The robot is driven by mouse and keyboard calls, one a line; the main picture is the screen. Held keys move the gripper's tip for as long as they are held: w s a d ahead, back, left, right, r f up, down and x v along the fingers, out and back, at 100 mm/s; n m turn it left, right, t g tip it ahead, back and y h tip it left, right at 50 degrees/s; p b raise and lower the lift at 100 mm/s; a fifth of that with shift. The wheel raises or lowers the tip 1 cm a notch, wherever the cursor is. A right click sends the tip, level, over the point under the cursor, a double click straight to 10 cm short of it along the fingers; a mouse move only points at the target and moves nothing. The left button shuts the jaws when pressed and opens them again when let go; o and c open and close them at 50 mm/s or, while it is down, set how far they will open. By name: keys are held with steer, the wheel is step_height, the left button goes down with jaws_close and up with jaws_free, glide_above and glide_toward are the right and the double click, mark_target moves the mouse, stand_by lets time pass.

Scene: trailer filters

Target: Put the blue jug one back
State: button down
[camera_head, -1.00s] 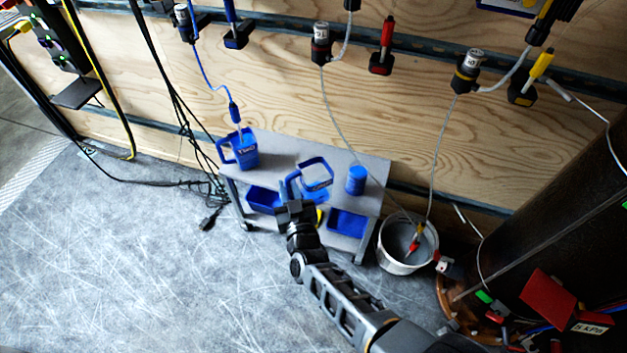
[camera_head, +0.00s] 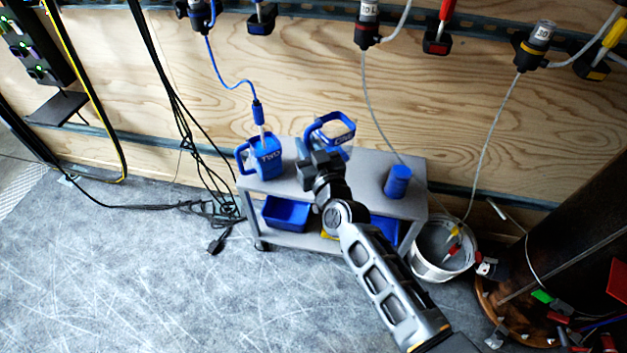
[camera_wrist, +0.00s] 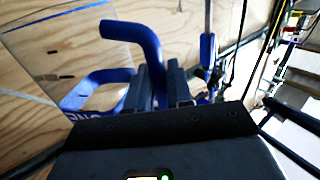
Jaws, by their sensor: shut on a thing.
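The blue jug one (camera_head: 343,139), with a white label on its front, is held by its handle in my gripper (camera_head: 318,162). It is over the back part of the grey cart (camera_head: 292,185), to the right of a blue jug marked TWO (camera_head: 270,158). Whether its base touches the cart is hidden behind my gripper. In the wrist view my gripper's fingers (camera_wrist: 165,88) are shut on the handle of jug one (camera_wrist: 148,42). Part of its open rim and lettering shows at the left there.
A blue cylinder (camera_head: 397,182) stands on the cart's right end. Blue bins (camera_head: 285,212) sit on the lower shelf. A blue hose (camera_head: 226,84) hangs into jug TWO. A white bucket (camera_head: 436,262) stands right of the cart. Black cables (camera_head: 180,110) hang at the left.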

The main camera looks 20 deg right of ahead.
steer(key=shift+f+b, duration=4.5)
steer(key=shift+f, duration=0.45)
steer(key=shift+f, duration=0.1)
steer(key=c, duration=1)
jaws_free()
steer(key=shift+s+r, duration=0.15)
steer(key=shift+r, duration=0.1)
steer(key=shift+s+a+f+p, duration=0.15)
steer(key=shift+s+p, duration=1.3)
steer(key=shift+s, duration=1.5)
steer(key=shift+s+a+r+p, duration=0.1)
steer(key=shift+s+p, duration=1.35)
steer(key=shift+s, duration=1.5)
